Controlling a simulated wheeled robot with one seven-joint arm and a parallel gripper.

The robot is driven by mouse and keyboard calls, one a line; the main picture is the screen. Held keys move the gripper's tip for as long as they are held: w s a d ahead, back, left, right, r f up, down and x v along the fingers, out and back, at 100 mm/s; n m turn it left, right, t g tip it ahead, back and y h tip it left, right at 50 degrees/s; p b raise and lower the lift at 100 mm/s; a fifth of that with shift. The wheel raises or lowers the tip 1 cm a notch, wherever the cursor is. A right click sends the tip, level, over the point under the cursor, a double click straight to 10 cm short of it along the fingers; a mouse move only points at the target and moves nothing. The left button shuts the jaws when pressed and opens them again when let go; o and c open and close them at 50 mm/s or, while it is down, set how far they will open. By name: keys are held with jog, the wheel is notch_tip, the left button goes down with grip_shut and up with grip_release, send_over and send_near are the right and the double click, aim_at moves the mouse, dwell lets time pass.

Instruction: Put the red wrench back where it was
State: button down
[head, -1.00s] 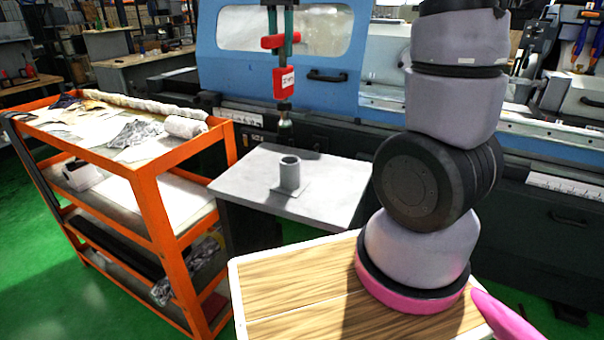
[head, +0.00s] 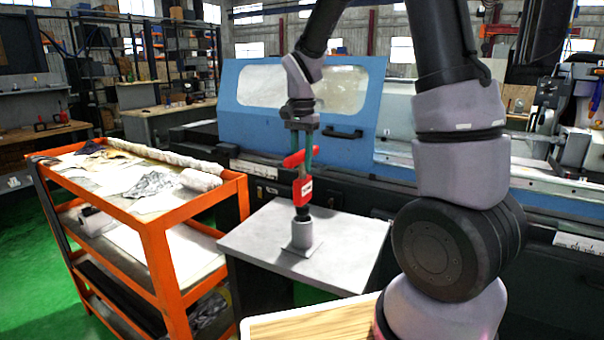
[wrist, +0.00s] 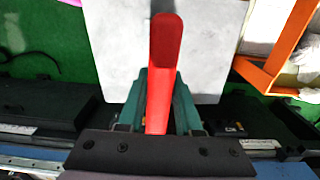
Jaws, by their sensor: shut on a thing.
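The red wrench (head: 303,190) hangs upright, with a red crossbar handle on top, a red block below it and a dark lower end. My gripper (head: 308,152) has green fingers shut on its upper part. The dark lower end meets the mouth of a grey cylindrical holder (head: 302,236) on a square base; I cannot tell how deep it sits. In the wrist view the red handle (wrist: 164,65) lies between the green fingers (wrist: 158,98) and hides the holder.
The holder stands on a grey table (head: 345,250), otherwise bare. An orange cart (head: 155,225) with cloths stands to the left. A blue grinder (head: 350,110) is behind the table. A wooden surface (head: 310,322) lies in front.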

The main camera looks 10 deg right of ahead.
aim_at(302, 178)
jog(key=shift+f, duration=1.85)
jog(key=c, duration=0.6)
grip_release()
jog(key=shift+f, duration=0.1)
notch_tip(302, 178, up, 12)
jog(key=shift+r, duration=0.1)
jog(key=s+d+r+n+t, duration=0.1)
jog(key=s+d+r+t, duration=0.1)
jog(key=s, duration=0.4)
jog(key=s+d+r+n+t+y, duration=0.1)
jog(key=s+d+r+n+t, duration=0.1)
jog(key=s+r, duration=0.2)
jog(key=s+d+r+n+t+y, duration=0.1)
jog(key=s+d+r+n+t, duration=0.1)
jog(key=s, duration=0.7)
jog(key=shift+r+t, duration=0.45)
jog(key=shift+t, duration=0.15)
